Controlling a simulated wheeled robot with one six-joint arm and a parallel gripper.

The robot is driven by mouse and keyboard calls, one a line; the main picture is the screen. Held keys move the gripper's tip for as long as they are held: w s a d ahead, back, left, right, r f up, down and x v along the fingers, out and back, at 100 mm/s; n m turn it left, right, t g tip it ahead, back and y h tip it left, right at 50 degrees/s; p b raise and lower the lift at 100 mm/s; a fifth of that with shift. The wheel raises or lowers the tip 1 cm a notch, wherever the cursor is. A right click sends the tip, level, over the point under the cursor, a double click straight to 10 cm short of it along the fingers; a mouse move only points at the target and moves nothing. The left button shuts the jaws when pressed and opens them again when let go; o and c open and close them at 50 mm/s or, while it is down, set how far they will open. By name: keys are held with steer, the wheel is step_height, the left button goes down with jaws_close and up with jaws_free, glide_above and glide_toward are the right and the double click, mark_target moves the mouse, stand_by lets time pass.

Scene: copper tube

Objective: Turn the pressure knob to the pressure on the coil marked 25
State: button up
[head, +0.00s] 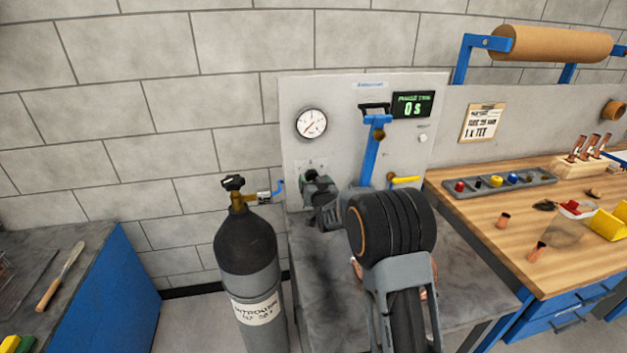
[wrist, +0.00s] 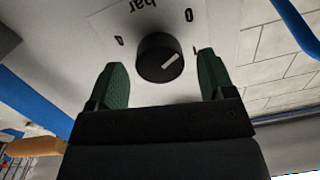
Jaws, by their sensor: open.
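The pressure knob (wrist: 154,66) is black and round with a white pointer line, on a pale panel printed "bar", "0" and "4". My gripper (wrist: 162,62) is open, with one green-padded finger on each side of the knob; I cannot tell whether they touch it. In the head view my gripper (head: 313,180) is at the panel below the round pressure gauge (head: 311,123), and hides most of the knob. The gauge has a red needle, too small to read. No coil marking 25 is readable; my arm covers much of the bench.
A black-topped nitrogen cylinder (head: 248,255) stands left of the grey bench (head: 308,275). A blue lever post (head: 371,150) and yellow handle (head: 405,180) stick out right of my gripper. A timer display (head: 412,105) reads 0 s. A wooden workbench (head: 480,215) is at right.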

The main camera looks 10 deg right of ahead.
steer(key=shift+w, duration=0.25)
steer(key=c, duration=0.9)
